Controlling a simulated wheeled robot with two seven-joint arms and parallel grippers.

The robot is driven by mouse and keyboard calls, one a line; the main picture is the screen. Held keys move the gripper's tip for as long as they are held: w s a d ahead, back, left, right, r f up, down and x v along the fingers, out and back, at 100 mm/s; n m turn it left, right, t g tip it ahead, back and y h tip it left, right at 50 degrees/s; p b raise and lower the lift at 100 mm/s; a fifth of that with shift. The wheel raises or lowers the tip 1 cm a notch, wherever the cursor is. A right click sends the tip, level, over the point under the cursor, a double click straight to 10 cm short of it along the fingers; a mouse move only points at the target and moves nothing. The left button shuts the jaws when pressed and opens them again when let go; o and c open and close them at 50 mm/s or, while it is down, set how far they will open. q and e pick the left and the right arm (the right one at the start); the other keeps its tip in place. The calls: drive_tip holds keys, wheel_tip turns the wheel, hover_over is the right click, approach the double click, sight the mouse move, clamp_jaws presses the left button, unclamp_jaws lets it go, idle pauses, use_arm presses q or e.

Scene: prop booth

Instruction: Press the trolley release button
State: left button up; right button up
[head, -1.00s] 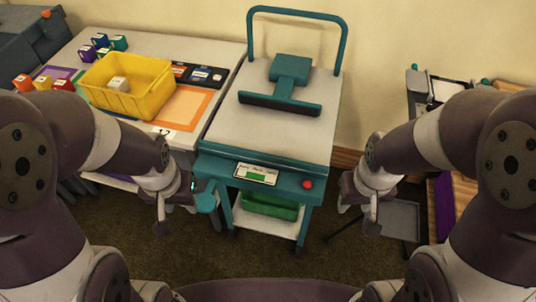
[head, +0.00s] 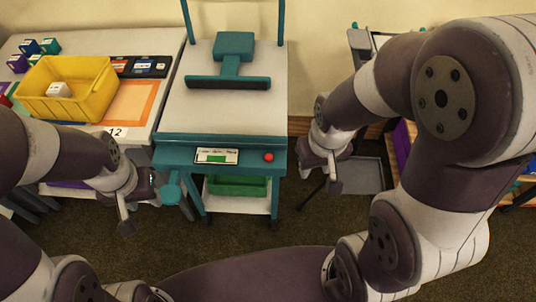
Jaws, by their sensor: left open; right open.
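The trolley (head: 175,152) is teal with a pale top and stands ahead of me. The red round button (head: 268,157) is on the right of its front panel, beside a label with a green patch (head: 216,156). My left gripper (head: 125,226) is open, low and left of the trolley's front, near a teal paddle-like part (head: 172,194). My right gripper (head: 333,184) is open and empty, to the right of the trolley and apart from the button. Its fingers point down and look small.
A white table (head: 165,45) at left holds a yellow bin (head: 68,88) with a white block, small coloured boxes and an orange-bordered mat (head: 133,101). A green tray (head: 238,186) sits on the trolley's lower shelf. A grey tray stand (head: 362,175) is at right. Carpet is clear in front.

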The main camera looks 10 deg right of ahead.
clamp_jaws()
drive_tip(key=shift+r, duration=0.1)
idle(1.8)
